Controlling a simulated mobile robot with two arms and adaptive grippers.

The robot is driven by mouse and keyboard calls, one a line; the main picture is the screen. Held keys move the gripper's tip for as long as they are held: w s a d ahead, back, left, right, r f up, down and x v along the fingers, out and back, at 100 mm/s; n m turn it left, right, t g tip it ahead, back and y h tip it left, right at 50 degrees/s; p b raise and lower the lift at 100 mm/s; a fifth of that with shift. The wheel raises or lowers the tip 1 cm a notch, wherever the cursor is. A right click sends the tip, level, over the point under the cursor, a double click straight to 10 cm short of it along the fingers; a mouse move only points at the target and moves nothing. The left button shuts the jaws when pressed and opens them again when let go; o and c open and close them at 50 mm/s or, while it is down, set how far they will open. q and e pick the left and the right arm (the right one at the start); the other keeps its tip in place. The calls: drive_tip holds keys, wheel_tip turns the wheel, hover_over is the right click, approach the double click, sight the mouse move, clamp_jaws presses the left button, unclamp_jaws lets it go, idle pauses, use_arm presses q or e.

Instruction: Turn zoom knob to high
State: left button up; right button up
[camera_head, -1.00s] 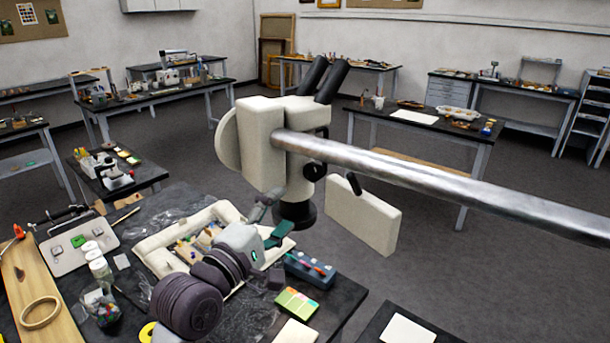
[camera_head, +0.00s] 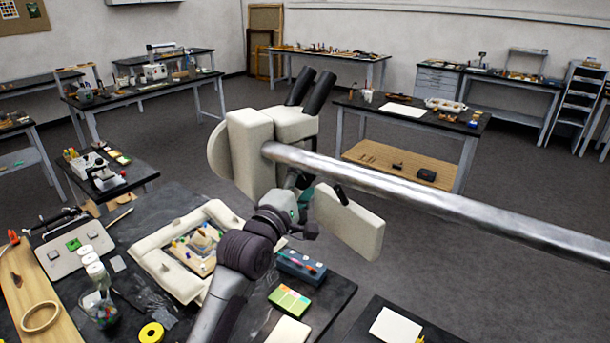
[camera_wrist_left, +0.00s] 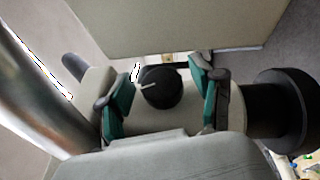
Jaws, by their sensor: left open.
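The microscope head (camera_head: 262,145) is cream with two black eyepieces, carried on a thick silver boom. In the left wrist view, the black zoom knob (camera_wrist_left: 161,87) with a white pointer line sits on the side of the cream body. The pointer runs toward the left of that picture. My left gripper (camera_wrist_left: 160,95) is open, with a green-lined finger on each side of the knob and visible gaps between. In the head view my left gripper (camera_head: 303,205) is under the boom and hides the knob. My right gripper is not in view.
The silver boom (camera_head: 430,200) passes close above my left gripper. A cream panel (camera_head: 349,222) hangs just to its right. Below are a padded cream tray (camera_head: 152,262), a blue box (camera_head: 302,267) and colored notes (camera_head: 289,300) on the black bench.

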use_arm(q)
drive_tip(key=shift+w, duration=0.1)
drive_tip(key=shift+c, duration=2.2)
drive_tip(key=c, duration=0.7)
drive_tip(key=shift+r+m+g+y, duration=0.15)
drive_tip(key=shift+m+g+y, duration=0.25)
drive_tip(key=shift+g, duration=0.4)
drive_tip(key=shift+m+g+y, duration=0.6)
drive_tip(key=shift+g+y, duration=0.2)
drive_tip(key=shift+g, duration=0.4)
drive_tip(key=shift+f+g, duration=0.2)
drive_tip(key=shift+g, duration=0.1)
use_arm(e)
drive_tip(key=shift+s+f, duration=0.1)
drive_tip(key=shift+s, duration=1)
